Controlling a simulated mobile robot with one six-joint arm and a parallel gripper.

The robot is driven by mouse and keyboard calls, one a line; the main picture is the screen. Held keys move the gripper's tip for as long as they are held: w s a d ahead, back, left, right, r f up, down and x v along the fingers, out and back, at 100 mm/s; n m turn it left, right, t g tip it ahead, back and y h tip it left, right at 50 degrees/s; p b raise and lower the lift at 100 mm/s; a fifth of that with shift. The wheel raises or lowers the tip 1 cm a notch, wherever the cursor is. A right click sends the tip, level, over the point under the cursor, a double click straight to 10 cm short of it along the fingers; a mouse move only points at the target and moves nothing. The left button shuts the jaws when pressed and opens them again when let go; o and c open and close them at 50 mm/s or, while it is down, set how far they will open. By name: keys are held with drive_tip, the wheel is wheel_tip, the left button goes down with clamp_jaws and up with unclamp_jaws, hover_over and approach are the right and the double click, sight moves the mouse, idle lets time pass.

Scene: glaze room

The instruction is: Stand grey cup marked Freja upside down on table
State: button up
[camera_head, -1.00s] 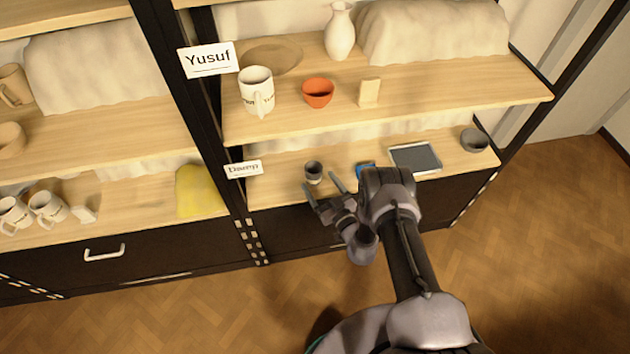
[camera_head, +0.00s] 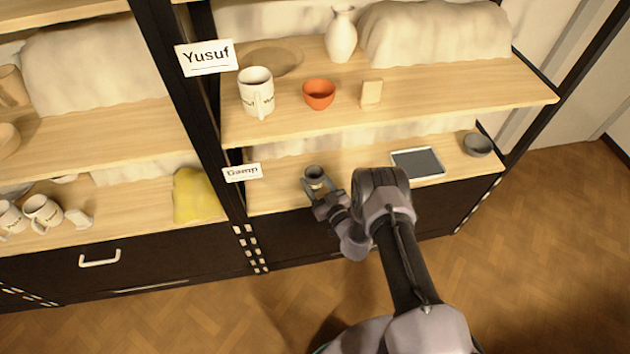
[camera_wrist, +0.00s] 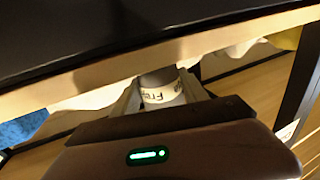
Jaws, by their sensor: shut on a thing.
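The small grey cup (camera_head: 314,173) is on the lower shelf, upright with its dark opening upward in the head view. In the wrist view my gripper (camera_wrist: 160,100) hides the cup's lower part. I cannot tell whether the cup still touches the shelf. No table is clearly in view.
The lower shelf (camera_head: 280,192) also holds a dark tablet-like tray (camera_head: 418,162) and a grey bowl (camera_head: 477,144). The upper shelf board (camera_head: 430,98) is close above, with a white mug (camera_head: 257,92) and an orange bowl (camera_head: 319,94). Floor (camera_head: 540,240) is open at right.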

drive_tip(key=shift+r+p, duration=0.8)
drive_tip(key=shift+r, duration=0.5)
drive_tip(key=shift+c, duration=0.2)
drive_tip(key=shift+s+d, duration=0.1)
drive_tip(key=p+v, duration=0.5)
drive_tip(key=v, duration=0.8)
drive_tip(key=shift+s+d, duration=0.2)
drive_tip(key=shift+s, duration=0.1)
